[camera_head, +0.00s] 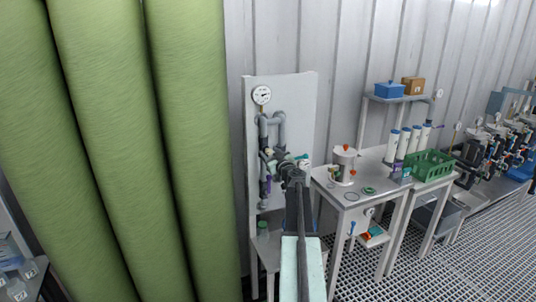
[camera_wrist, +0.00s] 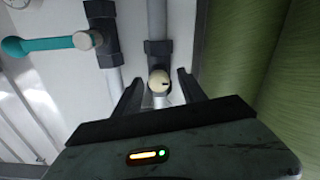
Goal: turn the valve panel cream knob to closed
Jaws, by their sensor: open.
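The valve panel (camera_head: 295,105) is a pale upright board with grey pipes and a round gauge. The cream knob (camera_wrist: 159,81) is small and round with a short dark mark, mounted on a dark valve body on a grey pipe. It seems to show as a small cream spot (camera_head: 268,152) in the head view. My gripper (camera_wrist: 157,77) is open, its two dark fingers pointing at the panel. In the wrist view the knob appears between the fingers, with gaps on both sides. Contact and depth cannot be told. In the head view my gripper (camera_head: 291,172) is in front of the valves.
A teal lever handle (camera_wrist: 45,45) sits on the neighbouring valve, left of the knob in the wrist view. Large green cylinders (camera_head: 120,130) stand left of the panel in the head view.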

